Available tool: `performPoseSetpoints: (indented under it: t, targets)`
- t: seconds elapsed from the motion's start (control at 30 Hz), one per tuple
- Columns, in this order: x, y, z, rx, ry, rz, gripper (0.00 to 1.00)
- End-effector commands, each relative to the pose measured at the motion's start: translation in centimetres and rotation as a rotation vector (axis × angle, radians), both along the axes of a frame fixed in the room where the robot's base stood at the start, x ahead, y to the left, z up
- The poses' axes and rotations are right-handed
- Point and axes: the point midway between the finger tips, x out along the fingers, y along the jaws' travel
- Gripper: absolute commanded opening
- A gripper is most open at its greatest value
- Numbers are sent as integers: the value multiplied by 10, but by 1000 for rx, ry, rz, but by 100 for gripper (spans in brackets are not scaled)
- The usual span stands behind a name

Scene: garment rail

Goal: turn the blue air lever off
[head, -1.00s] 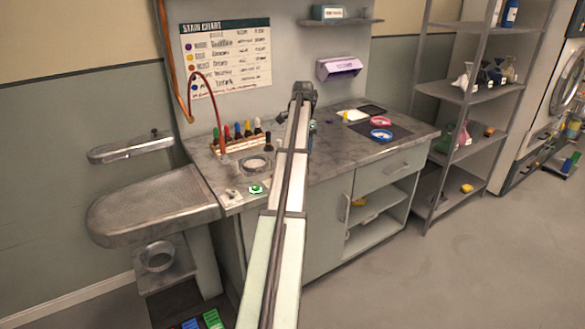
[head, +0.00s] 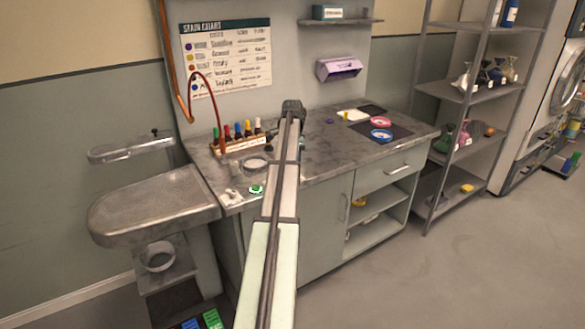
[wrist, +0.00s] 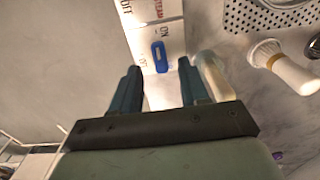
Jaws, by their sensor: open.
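The blue air lever (wrist: 160,57) shows in the wrist view on a white plate (wrist: 150,36) with printed ON and OFF labels. ON is printed above the lever and OFF at its lower left. My gripper (wrist: 158,67) is open, with its two dark fingers on either side of the lever in the picture and nothing held. I cannot tell whether a finger touches it. In the head view my arm hides the gripper, and I cannot make out the lever.
In the head view, a dropper-bottle rack (head: 240,145) and green button (head: 256,189) are left of my arm on the counter.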

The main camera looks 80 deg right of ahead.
Motion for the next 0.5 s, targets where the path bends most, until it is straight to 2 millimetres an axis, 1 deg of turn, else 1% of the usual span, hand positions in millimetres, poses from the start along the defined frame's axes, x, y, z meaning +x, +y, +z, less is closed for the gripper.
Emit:
performPoseSetpoints:
  t: [0.03, 0.2, 0.33, 0.5]
  targets:
    - [0, 1, -8, 1, 0, 0, 45]
    - [0, 0, -24, 0, 0, 0, 45]
    - [0, 0, -30, 0, 0, 0, 45]
    - [0, 0, -32, 0, 0, 0, 45]
